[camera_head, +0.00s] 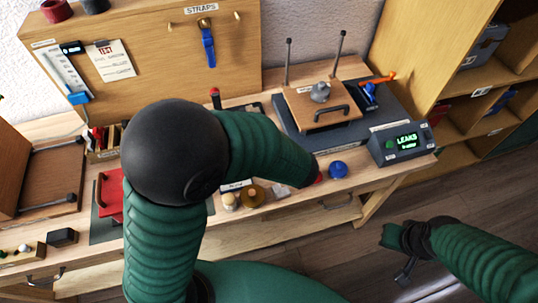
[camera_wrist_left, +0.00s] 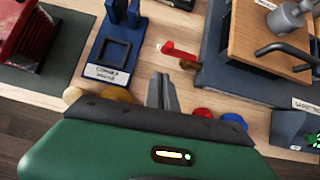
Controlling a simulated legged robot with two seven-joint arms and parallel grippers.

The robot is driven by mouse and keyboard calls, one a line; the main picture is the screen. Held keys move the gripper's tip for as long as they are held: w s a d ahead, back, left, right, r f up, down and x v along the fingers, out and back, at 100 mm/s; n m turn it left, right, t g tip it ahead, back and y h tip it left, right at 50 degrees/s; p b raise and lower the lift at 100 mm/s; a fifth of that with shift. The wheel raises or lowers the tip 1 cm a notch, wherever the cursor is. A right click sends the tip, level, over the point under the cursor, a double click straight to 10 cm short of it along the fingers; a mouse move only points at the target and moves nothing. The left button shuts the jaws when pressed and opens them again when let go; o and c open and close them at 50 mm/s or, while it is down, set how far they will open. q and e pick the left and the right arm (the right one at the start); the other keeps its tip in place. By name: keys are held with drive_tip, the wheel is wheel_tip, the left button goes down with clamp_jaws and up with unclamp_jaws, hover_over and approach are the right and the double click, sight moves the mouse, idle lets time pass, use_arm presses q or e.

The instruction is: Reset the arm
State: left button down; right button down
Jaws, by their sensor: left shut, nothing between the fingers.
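My left arm (camera_head: 262,145) bends across the middle of the head view over the workbench. Its gripper is hidden behind the forearm there. In the left wrist view the left gripper (camera_wrist_left: 162,92) is shut, with nothing between its fingers, above the bench top between a labelled blue holder (camera_wrist_left: 108,55) and a dark press base. My right gripper (camera_head: 408,262) is at the lower right of the head view, over the floor and off the bench. Its fingers are too small and dark to tell whether they are open.
A press with a wooden plate (camera_head: 318,108) stands at the back right, beside a "LEAKS" display box (camera_head: 400,142). A blue button (camera_head: 337,169) and a red button (camera_wrist_left: 203,113) are near the front edge. A strap board (camera_head: 160,60) stands behind. A shelf (camera_head: 450,90) is at right.

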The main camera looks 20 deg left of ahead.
use_arm(q)
drive_tip(key=shift+p+v, duration=0.65)
drive_tip(key=shift+v, duration=2.35)
drive_tip(key=s+a+f+n+g+h, duration=0.1)
drive_tip(key=s+a+f+n+h, duration=0.1)
drive_tip(key=n, duration=1.2)
drive_tip(key=s+a+f+n+g+h, duration=0.2)
drive_tip(key=s+a+n, duration=0.2)
drive_tip(key=n, duration=0.9)
drive_tip(key=shift+s+a+f+n+h, duration=0.15)
drive_tip(key=shift+s+f+n+h, duration=0.2)
drive_tip(key=shift+s, duration=0.45)
use_arm(e)
drive_tip(key=shift+w+r, duration=0.55)
drive_tip(key=shift+r, duration=0.1)
use_arm(q)
drive_tip(key=shift+r, duration=0.1)
use_arm(e)
drive_tip(key=shift+d, duration=0.1)
